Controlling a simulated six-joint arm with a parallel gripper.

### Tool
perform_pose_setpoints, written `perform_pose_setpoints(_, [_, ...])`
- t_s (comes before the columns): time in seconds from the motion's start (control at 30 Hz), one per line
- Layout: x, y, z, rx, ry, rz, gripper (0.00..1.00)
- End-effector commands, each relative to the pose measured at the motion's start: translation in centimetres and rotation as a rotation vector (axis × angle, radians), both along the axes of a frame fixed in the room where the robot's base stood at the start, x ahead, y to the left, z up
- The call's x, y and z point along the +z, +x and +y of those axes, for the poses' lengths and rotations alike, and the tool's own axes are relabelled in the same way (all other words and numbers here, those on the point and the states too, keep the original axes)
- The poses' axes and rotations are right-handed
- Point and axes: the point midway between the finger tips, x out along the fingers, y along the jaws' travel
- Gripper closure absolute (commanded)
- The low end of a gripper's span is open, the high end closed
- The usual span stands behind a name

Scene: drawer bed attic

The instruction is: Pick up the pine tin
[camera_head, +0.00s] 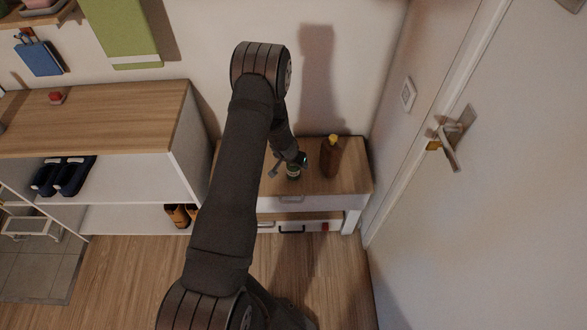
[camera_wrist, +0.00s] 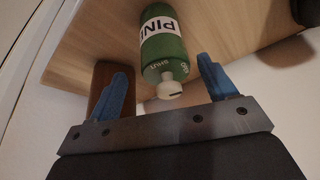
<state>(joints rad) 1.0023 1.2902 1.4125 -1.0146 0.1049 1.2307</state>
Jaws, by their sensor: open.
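The pine tin is a green cylinder with a white label reading "PINE" and a pale cap; it shows in the wrist view (camera_wrist: 165,52) and, small, in the head view (camera_head: 293,173). It stands on the wooden top of a small white drawer unit (camera_head: 352,182). My gripper (camera_wrist: 163,70) is open, its two blue fingers apart on either side of the tin's cap end. I cannot tell whether either finger touches the tin. In the head view my gripper (camera_head: 289,164) is at the tin and partly hides it.
A brown bottle with a yellow cap (camera_head: 330,158) stands just right of the tin on the same top. A taller white shelf unit (camera_head: 185,155) is to the left, a white door (camera_head: 500,200) to the right. A drawer with handles sits below the top.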

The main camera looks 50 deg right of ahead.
Motion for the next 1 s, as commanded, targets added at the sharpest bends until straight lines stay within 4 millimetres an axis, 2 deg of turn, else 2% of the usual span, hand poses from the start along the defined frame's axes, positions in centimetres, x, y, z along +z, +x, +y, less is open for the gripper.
perform_pose_setpoints(0.3, [-3.6,1.1,-1.3,0.000,0.002,0.001,0.23])
perform_pose_setpoints(0.67, [-4.2,1.3,-1.7,0.002,0.001,0.001,0.23])
perform_pose_setpoints(0.9, [-4.2,1.2,-1.6,0.002,0.001,0.001,0.70])
perform_pose_setpoints(0.93, [-4.2,1.2,-1.6,0.002,0.001,0.001,0.75])
perform_pose_setpoints(1.0, [-4.1,1.3,-1.7,0.002,0.000,0.000,0.75])
